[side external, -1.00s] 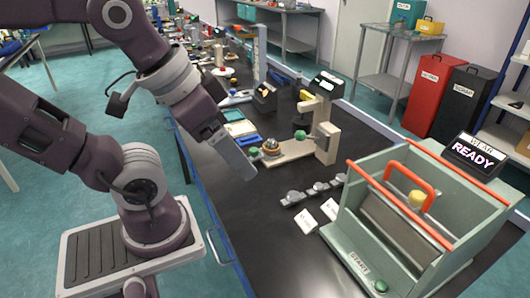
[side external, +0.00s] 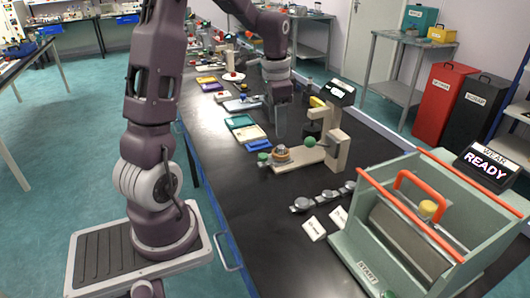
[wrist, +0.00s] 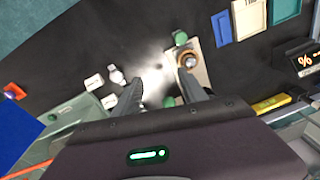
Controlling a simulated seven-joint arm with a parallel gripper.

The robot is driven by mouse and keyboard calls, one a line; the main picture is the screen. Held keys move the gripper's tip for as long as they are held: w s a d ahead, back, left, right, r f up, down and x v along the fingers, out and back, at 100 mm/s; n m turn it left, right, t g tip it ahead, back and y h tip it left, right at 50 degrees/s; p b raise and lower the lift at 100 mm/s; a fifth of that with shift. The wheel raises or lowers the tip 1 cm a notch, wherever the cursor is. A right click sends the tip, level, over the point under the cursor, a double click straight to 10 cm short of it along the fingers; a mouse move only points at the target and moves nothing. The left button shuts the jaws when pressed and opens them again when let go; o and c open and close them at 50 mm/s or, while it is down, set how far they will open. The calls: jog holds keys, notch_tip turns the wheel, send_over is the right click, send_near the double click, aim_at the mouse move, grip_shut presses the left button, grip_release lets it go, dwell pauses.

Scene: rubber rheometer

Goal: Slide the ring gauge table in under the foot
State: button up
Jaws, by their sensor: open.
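The thickness gauge (side external: 338,140) is a beige upright on a flat base, standing on the black bench. The ring gauge table (side external: 281,153) is a small round brass-coloured piece at the base's left end, with a green knob (side external: 263,157) beside it. The dark foot (side external: 312,129) is by the upright, to the right of the ring table; a second green knob is just below it. In the wrist view the ring table (wrist: 187,60) lies beyond my fingers. My gripper (side external: 280,132) points down, open and empty, apart from the ring table. Its fingers (wrist: 160,92) partly hide the gauge base.
Several round metal pieces (side external: 325,196) and white cards (side external: 314,228) lie in front of the gauge. A green tester (side external: 405,215) with orange rails stands at right. Blue and green trays (side external: 250,133) lie to the left. Bare bench shows between the gauge and the left edge.

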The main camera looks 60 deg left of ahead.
jog(key=g, duration=0.1)
send_over(264, 155)
jog(key=shift+m+h, duration=0.3)
jog(key=shift+h, duration=0.1)
notch_tip(264, 155, down, 8)
jog(key=shift+a+r, duration=0.1)
jog(key=shift+r, duration=0.1)
notch_tip(264, 155, down, 7)
jog(key=shift+r, duration=0.1)
grip_shut()
jog(key=shift+w, duration=0.1)
